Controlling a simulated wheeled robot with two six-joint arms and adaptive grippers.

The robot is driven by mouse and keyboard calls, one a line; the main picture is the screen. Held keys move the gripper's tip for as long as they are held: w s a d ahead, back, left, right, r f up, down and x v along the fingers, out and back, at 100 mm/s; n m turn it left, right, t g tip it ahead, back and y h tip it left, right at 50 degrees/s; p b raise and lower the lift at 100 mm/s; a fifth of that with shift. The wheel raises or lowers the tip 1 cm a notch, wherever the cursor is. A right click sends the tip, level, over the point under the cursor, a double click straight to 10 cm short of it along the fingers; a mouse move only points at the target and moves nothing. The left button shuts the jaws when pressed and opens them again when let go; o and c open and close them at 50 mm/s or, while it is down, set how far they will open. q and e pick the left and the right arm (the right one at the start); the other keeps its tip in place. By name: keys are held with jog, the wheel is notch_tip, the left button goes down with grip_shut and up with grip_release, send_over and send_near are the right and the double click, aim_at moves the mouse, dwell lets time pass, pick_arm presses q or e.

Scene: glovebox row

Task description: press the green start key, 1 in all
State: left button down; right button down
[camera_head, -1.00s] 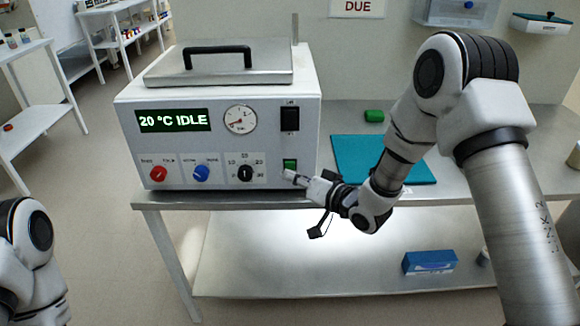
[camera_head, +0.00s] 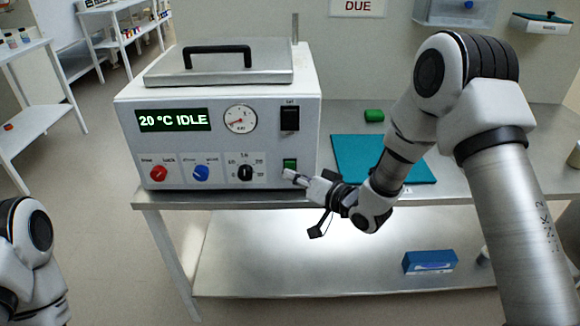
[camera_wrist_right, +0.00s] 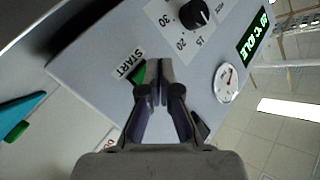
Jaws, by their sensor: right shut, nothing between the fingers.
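The green start key (camera_head: 290,164) is at the lower right of the white machine's front panel (camera_head: 218,145). In the right wrist view the green key (camera_wrist_right: 138,74) shows beside the START label (camera_wrist_right: 128,64), partly hidden by my fingers. My right gripper (camera_head: 287,175) is shut and empty, with its fingertips at the lower edge of the key in the head view. In the wrist view the right gripper (camera_wrist_right: 160,68) has its tips overlapping the key's edge; I cannot tell whether they touch. The display (camera_head: 174,120) reads "20 °C IDLE". My left gripper is out of view.
The panel also holds a red knob (camera_head: 158,174), a blue knob (camera_head: 201,173), a black dial (camera_head: 245,173), a gauge (camera_head: 240,119) and a black switch (camera_head: 290,118). A teal mat (camera_head: 355,150) and a green item (camera_head: 374,116) lie on the bench to the right.

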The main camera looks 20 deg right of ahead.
jog(key=shift+w+d, duration=0.1)
jog(key=shift+w, duration=0.3)
jog(key=shift+w+d, duration=0.15)
jog(key=shift+w, duration=0.3)
dwell(0.6)
jog(key=shift+s, duration=0.15)
jog(key=shift+s+a, duration=0.25)
jog(key=shift+s, duration=0.45)
jog(key=shift+s+a, duration=0.25)
jog(key=shift+s, duration=0.55)
jog(key=shift+s+a, duration=0.2)
jog(key=shift+s, duration=0.65)
jog(key=shift+s+a, duration=0.25)
jog(key=shift+s, duration=0.55)
